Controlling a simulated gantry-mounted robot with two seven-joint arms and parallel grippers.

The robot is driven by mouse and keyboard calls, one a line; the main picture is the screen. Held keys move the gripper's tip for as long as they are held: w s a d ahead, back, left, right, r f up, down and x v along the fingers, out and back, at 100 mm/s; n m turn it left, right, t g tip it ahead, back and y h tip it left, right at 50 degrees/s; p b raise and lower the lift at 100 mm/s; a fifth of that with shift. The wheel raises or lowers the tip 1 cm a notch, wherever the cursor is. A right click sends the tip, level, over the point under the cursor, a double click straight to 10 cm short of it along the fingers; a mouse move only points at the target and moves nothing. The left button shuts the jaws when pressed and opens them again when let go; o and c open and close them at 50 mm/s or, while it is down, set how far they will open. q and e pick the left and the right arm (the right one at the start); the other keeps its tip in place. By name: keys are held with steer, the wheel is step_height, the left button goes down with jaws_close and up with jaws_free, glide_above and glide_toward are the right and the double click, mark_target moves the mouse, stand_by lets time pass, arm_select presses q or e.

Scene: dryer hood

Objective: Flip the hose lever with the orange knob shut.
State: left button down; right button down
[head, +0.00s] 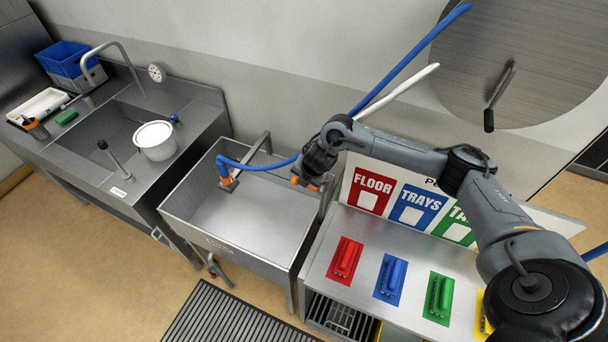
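A blue hose (262,166) runs over the sink basin and ends at an orange fitting (226,181) inside its back left corner. My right arm comes in from the right, and its gripper (308,184) is low over the basin's right rim. Orange patches show right at the gripper's tip; I cannot tell whether they are the lever's knob or part of the gripper. The lever itself cannot be made out, and the wrist hides what lies behind it. The finger opening is too small to judge. My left gripper is not in view.
A steel side table (318,262) with red, blue and green brushes (440,296) stands right of the basin (245,232). A sign board (410,205) stands behind them. A counter with a white pot (155,140) is at left. The basin's middle is clear.

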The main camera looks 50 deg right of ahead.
steer(key=shift+w+f, duration=0.25)
steer(key=shift+s+f, duration=0.1)
steer(key=shift+f, duration=0.1)
stand_by(0.3)
